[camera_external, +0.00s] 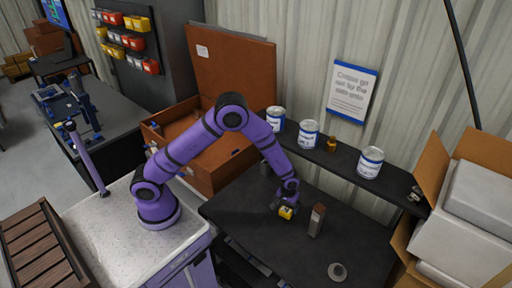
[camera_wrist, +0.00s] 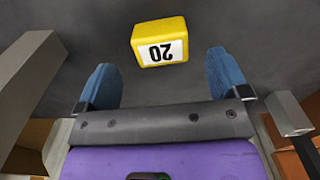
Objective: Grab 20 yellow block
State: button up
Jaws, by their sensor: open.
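The yellow block (camera_wrist: 160,40) has a white label reading 20, upside down in the wrist view. It lies on the dark table top (camera_wrist: 250,25), ahead of and between the two blue fingertips. In the external view the yellow block (camera_external: 286,212) sits just under my gripper (camera_external: 283,205), partly covered by it. In the wrist view my gripper (camera_wrist: 165,80) is open, its fingers apart on either side with nothing between them. The block looks apart from both fingers.
A grey ring-shaped item (camera_external: 338,271) lies near the front. Cans (camera_external: 308,134) stand on the back shelf. An open brown chest (camera_external: 215,172) is left, a cardboard box (camera_external: 440,165) right.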

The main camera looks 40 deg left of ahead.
aim_at(286, 210)
notch_tip(286, 210, down, 5)
jog(key=shift+w+r, duration=0.1)
jog(key=shift+r, duration=0.05)
jog(key=c, duration=1.1)
jog(key=shift+o, duration=0.2)
jog(key=shift+r, duration=0.15)
